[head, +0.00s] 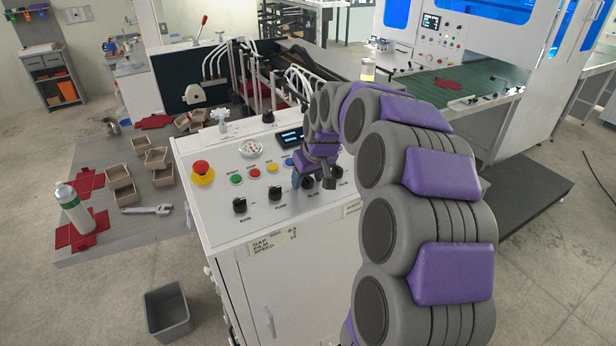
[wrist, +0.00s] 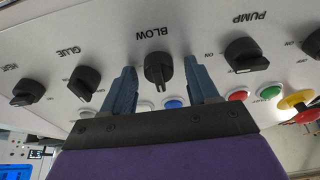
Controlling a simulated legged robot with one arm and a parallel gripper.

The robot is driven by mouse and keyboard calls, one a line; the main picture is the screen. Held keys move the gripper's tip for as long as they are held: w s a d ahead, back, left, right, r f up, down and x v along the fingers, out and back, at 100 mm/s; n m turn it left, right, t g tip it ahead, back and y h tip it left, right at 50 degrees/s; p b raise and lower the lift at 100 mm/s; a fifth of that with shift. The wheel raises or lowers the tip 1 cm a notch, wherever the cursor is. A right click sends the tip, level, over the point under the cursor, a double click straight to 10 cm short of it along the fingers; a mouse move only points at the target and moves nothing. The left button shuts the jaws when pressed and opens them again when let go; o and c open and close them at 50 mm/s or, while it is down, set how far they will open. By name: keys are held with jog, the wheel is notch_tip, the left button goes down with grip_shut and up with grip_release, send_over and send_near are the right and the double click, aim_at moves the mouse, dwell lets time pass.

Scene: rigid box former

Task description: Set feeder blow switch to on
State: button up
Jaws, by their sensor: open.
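The black BLOW switch knob (wrist: 158,68) is in the upper middle of the wrist view, under its upside-down BLOW label. Its grip bar looks roughly upright in that view. My gripper (wrist: 161,76) is open, with one blue-grey finger on each side of the knob; I cannot tell whether either finger touches it. In the head view my gripper (head: 312,181) is over the right part of the white control panel (head: 222,222), and its fingers and wrist largely hide the knob there. Position marks beside the knob are hard to read.
The PUMP knob (wrist: 245,54) and GLUE knob (wrist: 84,82) flank the BLOW knob. Coloured push buttons, such as the blue button (wrist: 175,104), lie close to my fingers. A red emergency stop (head: 202,170) is at the panel's left. A grey bin (head: 168,312) stands on the floor.

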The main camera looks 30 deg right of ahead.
jog(key=shift+c, duration=0.3)
jog(key=c, duration=0.9)
jog(key=shift+d, duration=0.1)
jog(key=shift+c, duration=0.2)
jog(key=m+p, duration=0.1)
jog(key=m, duration=0.3)
jog(key=shift+r+h, duration=0.15)
jog(key=shift+h, duration=0.25)
jog(key=m+p, duration=0.1)
jog(key=m, duration=0.4)
jog(key=shift+h+p, duration=0.3)
jog(key=shift+h, duration=0.1)
jog(key=m+g+p, duration=0.1)
jog(key=m+p, duration=0.1)
jog(key=m, duration=0.3)
jog(key=shift+w+r, duration=0.1)
jog(key=shift+m+g+h+p, duration=0.35)
jog(key=shift+m+p, duration=0.55)
jog(key=shift+m, duration=1.1)
